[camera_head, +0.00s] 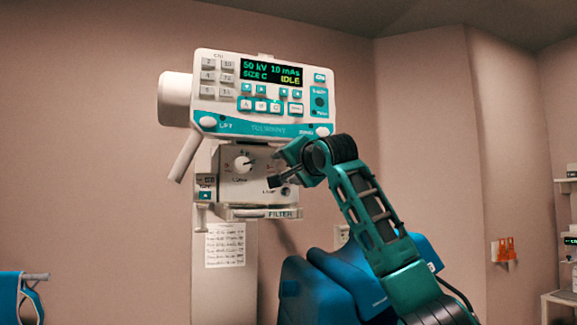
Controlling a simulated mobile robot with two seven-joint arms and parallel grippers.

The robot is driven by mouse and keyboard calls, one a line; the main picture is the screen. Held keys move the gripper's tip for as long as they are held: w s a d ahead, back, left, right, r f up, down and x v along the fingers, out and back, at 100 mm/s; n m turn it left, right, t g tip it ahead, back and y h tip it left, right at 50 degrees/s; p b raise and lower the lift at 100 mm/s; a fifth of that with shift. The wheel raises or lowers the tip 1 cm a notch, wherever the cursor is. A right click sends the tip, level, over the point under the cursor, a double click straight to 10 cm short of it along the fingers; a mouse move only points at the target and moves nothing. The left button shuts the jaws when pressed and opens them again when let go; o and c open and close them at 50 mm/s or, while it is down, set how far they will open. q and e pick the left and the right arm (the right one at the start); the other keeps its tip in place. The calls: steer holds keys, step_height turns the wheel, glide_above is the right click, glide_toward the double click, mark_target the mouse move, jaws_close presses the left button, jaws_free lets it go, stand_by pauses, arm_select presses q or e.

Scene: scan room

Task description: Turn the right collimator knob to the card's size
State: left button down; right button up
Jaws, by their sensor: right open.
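The white collimator box (228,187) hangs under the X-ray console. Its left knob (243,164) is a pale round dial with marks around it. My right gripper (277,169) is in front of the right part of the box face, coming from the right, with its jaws open. It covers the place of the right knob, so I cannot see that knob or its setting. Whether the fingers touch it I cannot tell. A white card (225,245) with several printed lines hangs below; its text is too small to read. My left gripper is not in view.
The console display (271,73) reads 50 kV, 10 mAs, SIZE C, IDLE. A dark round button (286,191) sits low on the box face. A ledge marked FILTER (280,213) juts out below. A blue chair-like piece (310,290) stands below right.

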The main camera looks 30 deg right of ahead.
steer(key=shift+c, duration=0.5)
steer(key=c, duration=0.9)
steer(key=shift+c, duration=0.2)
steer(key=shift+n+p, duration=0.45)
steer(key=shift+n, duration=2.45)
